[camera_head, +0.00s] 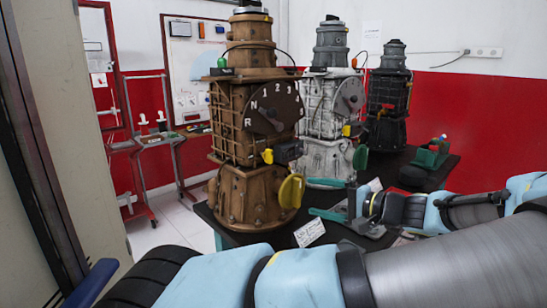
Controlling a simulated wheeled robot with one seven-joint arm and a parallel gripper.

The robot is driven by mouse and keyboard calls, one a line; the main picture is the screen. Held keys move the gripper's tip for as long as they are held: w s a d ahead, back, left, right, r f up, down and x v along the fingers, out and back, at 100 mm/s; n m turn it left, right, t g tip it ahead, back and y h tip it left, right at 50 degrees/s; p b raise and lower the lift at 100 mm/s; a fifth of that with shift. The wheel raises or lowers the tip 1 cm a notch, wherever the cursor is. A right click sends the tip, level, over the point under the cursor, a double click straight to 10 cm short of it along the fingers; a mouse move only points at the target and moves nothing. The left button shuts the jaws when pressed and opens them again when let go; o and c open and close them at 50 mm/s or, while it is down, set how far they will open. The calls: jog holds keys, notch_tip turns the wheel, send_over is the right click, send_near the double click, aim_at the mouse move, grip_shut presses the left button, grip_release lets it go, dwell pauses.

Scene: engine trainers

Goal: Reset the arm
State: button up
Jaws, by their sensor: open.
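My gripper (312,198) is in the middle of the head view, with its two teal fingers spread apart and pointing left. Nothing shows between them. It is at the right of the brown engine trainer (228,194), close in the picture to that trainer's yellow knob (291,191); I cannot tell the exact gap. My light blue and grey arm (430,212) reaches in from the right edge. Another large stretch of my arm crosses the bottom foreground and hides part of the table.
A white trainer (326,120) and a dark trainer (388,95) stand behind on the dark table (440,176). A white label (309,233) is at its front. A green-and-red object (432,155) is at the right. A pale panel (70,130) stands close on the left.

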jog(key=s+a+f+n+g+h, duration=0.45)
jog(key=a+f+g, duration=0.6)
jog(key=a, duration=0.35)
jog(key=s+a+r+n+t+h, duration=0.2)
jog(key=s+a+r+n+h, duration=0.1)
jog(key=r+h, duration=0.5)
jog(key=shift+s+a+r, duration=0.15)
jog(key=shift+s+a, duration=0.15)
jog(key=shift+a, duration=0.1)
